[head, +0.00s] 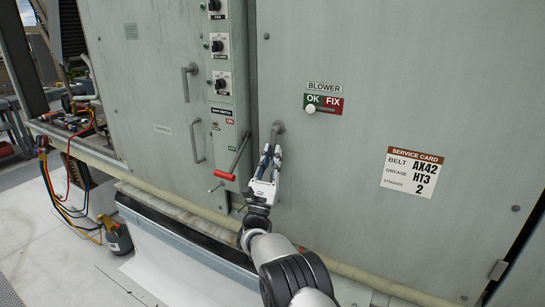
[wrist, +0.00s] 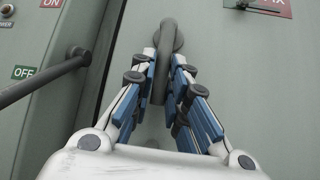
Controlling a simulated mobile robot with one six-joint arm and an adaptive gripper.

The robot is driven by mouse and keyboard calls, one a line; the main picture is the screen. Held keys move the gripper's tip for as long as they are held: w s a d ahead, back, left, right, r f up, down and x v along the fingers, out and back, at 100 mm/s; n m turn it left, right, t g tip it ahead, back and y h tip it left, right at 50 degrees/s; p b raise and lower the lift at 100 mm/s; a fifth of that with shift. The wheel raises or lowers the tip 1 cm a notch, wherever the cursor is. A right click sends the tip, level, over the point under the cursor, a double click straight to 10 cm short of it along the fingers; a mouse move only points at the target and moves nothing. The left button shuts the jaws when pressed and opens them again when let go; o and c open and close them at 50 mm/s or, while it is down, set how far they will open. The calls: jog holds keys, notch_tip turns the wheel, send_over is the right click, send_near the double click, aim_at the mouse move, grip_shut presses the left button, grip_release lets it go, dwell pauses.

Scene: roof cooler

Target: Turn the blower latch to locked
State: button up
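The blower latch (head: 278,127) is a grey handle on the right-hand cabinet door, left of and below the BLOWER sign. In the wrist view the latch (wrist: 169,36) has a round pivot, and its bar points down between my fingers. My gripper (head: 270,150) reaches up to it from below. In the wrist view both fingers of my gripper (wrist: 164,75) are drawn in, one on each side of the bar, and appear shut on it. The lower end of the bar shows between the fingers. The head view hides most of the bar behind my gripper.
A red-gripped lever (head: 225,176) stands close left of my gripper on the switch panel (head: 222,100). Door handles (head: 193,140) are further left. An OK/FIX slider (head: 311,108) and a service card (head: 412,174) are to the right. The door face between them is flat and clear.

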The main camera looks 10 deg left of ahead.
jog(key=shift+o, duration=0.3)
jog(key=shift+s+f, duration=0.1)
jog(key=shift+f, duration=0.1)
jog(key=d+v, duration=0.1)
jog(key=v, duration=1)
jog(key=shift+s+a+f, duration=0.25)
jog(key=shift+a, duration=0.3)
